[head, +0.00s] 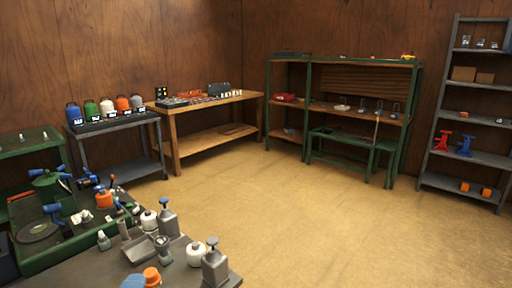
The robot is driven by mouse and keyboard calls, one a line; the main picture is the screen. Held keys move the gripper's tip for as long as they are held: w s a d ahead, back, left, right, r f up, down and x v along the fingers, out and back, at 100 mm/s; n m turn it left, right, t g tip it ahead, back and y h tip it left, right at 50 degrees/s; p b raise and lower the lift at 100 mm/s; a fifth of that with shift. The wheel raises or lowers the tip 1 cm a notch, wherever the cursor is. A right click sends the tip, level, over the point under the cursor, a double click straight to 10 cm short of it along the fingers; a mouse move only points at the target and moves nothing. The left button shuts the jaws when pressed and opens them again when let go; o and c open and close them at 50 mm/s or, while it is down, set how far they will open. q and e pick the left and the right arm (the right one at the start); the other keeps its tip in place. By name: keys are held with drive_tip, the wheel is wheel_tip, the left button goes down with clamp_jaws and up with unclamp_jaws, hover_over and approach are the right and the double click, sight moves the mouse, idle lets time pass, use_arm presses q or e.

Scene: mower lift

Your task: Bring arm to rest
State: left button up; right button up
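Neither of my grippers shows in the head view, and no part of my arms can be made out. Whether they are open, shut or holding anything cannot be seen. A dark grey worktop (195,275) fills the bottom left. On it stand grey bottles (214,262), white containers (196,253), a grey tray-like part (140,248) and an orange cap (152,276).
A green bench (60,258) with blue-handled tools is at left. Behind are a grey cart (120,130) with coloured canisters, a wooden workbench (212,106) and green-framed shelving (308,100). A grey shelf rack (475,113) stands right. The middle floor (310,225) is clear.

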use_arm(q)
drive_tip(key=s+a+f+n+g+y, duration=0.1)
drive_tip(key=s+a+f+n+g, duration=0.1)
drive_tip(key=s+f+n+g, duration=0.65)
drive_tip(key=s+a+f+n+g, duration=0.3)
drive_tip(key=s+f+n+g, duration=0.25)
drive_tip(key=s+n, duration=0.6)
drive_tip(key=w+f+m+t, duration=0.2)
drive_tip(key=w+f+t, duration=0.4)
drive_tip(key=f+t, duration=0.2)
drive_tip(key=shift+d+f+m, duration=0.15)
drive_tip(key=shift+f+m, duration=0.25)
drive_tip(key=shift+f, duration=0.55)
